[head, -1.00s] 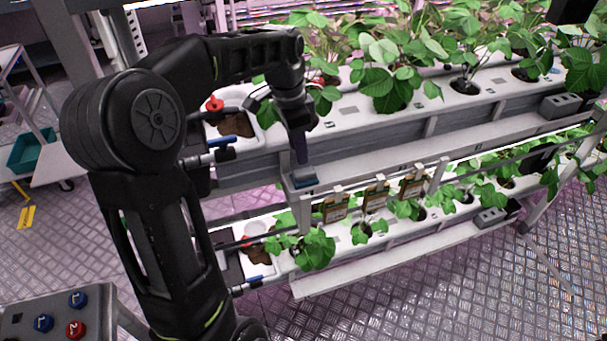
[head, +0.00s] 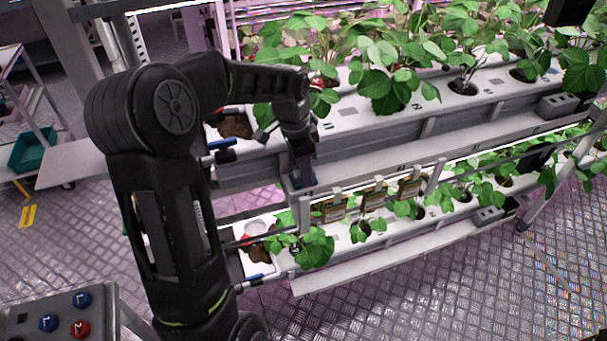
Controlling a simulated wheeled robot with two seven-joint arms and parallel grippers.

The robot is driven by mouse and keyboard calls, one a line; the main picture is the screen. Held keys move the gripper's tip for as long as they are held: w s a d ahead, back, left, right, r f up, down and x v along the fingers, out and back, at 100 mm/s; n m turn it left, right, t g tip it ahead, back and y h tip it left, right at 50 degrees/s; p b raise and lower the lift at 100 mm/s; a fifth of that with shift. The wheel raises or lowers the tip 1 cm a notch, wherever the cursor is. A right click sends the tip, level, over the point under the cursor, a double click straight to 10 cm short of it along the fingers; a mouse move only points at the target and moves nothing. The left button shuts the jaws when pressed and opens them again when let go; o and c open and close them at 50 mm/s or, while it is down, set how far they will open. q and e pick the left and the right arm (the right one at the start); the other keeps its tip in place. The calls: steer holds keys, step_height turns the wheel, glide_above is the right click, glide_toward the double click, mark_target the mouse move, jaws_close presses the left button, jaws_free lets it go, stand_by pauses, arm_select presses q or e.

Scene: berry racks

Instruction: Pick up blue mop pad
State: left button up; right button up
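The blue mop pad (head: 297,184) is a small dark blue piece on the ledge at the left end of the upper rack, seen in the head view. It is mostly hidden behind my gripper. My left gripper (head: 304,172) points down at the pad, with its fingertips at or just above it. I cannot tell whether the fingers touch the pad or whether they are open or shut. My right gripper is not in view.
Berry plants (head: 385,80) fill the upper white trough behind my gripper. Small brown tags (head: 373,196) hang on the ledge's front, just right of the pad. A lower planted trough (head: 400,236) runs beneath. A button panel (head: 62,316) stands at bottom left.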

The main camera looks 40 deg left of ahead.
arm_select(q)
steer(key=shift+c, duration=0.5)
jaws_close()
